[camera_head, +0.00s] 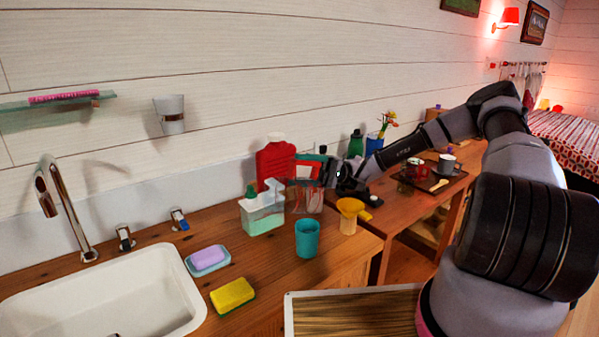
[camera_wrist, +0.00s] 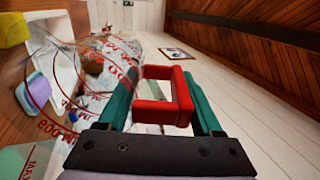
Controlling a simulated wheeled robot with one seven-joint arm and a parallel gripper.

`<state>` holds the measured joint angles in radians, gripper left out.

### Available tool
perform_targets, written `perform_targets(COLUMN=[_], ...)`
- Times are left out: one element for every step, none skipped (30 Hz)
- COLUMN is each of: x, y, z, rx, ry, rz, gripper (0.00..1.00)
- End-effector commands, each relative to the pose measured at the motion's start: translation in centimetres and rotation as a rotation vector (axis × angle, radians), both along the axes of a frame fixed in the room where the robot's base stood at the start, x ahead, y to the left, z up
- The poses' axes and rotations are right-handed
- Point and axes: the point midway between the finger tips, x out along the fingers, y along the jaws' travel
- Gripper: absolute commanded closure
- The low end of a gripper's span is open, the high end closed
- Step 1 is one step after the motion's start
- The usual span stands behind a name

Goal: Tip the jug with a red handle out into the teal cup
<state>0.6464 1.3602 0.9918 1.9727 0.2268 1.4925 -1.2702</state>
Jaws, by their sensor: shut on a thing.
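The jug is clear with red markings; it shows in the head view (camera_head: 306,197) just behind the teal cup, and large in the wrist view (camera_wrist: 92,78). Its red handle (camera_wrist: 182,98) sits between the teal fingers of my gripper (camera_wrist: 163,92), which is shut on it. In the head view my gripper (camera_head: 328,174) reaches in from the right. The jug looks roughly upright there; I cannot tell whether its base touches the counter. The teal cup (camera_head: 307,240) stands upright on the counter, in front of and below the jug, apart from it. Its inside bottom is hidden.
A yellow funnel-topped thing (camera_head: 349,213) is right of the cup. A yellow sponge (camera_head: 232,295), a purple soap (camera_head: 208,256) and the sink (camera_head: 105,295) lie left.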

Motion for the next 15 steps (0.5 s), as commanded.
perform_targets(x=[0.08,0.12,0.17,0.21,0.25,0.29,0.32,0.35,0.39,0.41,0.42,0.45,0.44,0.42,0.34], y=[-0.10,-0.16,-0.24,-0.29,-0.35,-0.41,-0.46,-0.49,-0.55,-0.57,-0.59,-0.61,-0.62,-0.58,-0.50], z=[0.02,0.03,0.03,0.04,0.05,0.07,0.08,0.08,0.08,0.08,0.09,0.10,0.10,0.10,0.11], rx=[0.008,0.012,0.017,0.021,0.024,0.029,0.031,0.034,0.036,0.039,0.040,0.041,0.041,0.039,0.034], ry=[0.004,0.007,0.011,0.014,0.016,0.020,0.021,0.023,0.025,0.025,0.026,0.027,0.027,0.026,0.021], rz=[-0.001,-0.001,-0.001,-0.001,-0.001,-0.001,-0.001,-0.001,-0.001,-0.001,-0.001,-0.001,-0.001,-0.001,0.000], gripper=[1.00,1.00,1.00,1.00,1.00,1.00,1.00,1.00,1.00,1.00,1.00,1.00,1.00,1.00,1.00])
